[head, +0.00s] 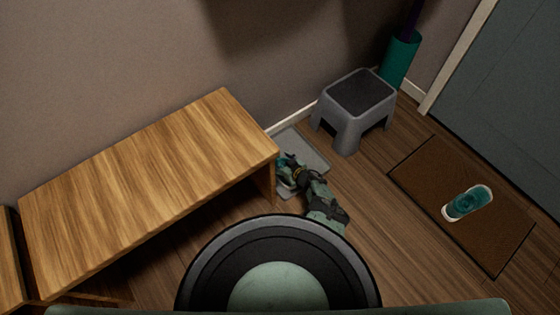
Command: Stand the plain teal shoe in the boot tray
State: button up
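The grey boot tray (312,150) lies on the floor between the wooden bench and the grey stool. My gripper (286,164) is low over the tray's left part, and my arm covers some of the tray. A small dark teal shape (281,158) shows at the fingers. It may be a shoe, but it is too small and covered to tell, and whether the fingers are closed on it is unclear. A teal shoe (466,203) with a pale sole rim lies on the brown doormat at right, well apart from my gripper. I cannot tell whether it is plain.
The wooden bench (150,180) stands close to the left of the tray. The grey step stool (358,105) stands behind and right of it. A teal umbrella stand (400,58) is in the corner. The doormat (425,172) lies before the door (510,90). Floor between stool and mat is clear.

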jog(key=shift+f+b, duration=0.5)
jog(key=o, duration=2)
jog(key=shift+c, duration=0.2)
jog(key=shift+d, duration=0.1)
